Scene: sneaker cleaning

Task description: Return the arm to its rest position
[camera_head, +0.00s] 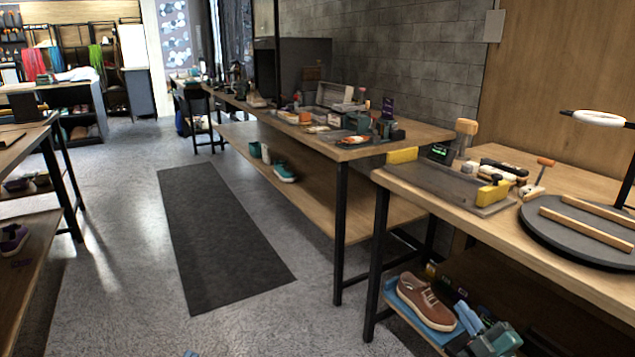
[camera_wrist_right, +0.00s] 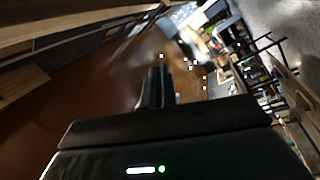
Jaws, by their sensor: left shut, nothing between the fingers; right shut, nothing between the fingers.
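My right gripper (camera_wrist_right: 155,75) shows in the right wrist view, with its dark fingers together and nothing seen between them. The wrist body fills the lower part of that view, with a small white and a green light on it. The surroundings there are tilted and partly blurred, and the fingers touch nothing that I can make out. I cannot make out either gripper in the head view. My left gripper is not in view.
A wooden workbench (camera_head: 575,178) with a round dark turntable (camera_head: 535,222) stands at the right. A brown sneaker (camera_head: 426,303) lies on its lower shelf. A longer bench (camera_head: 400,143) with tools runs behind. A dark mat (camera_head: 215,230) lies on open floor.

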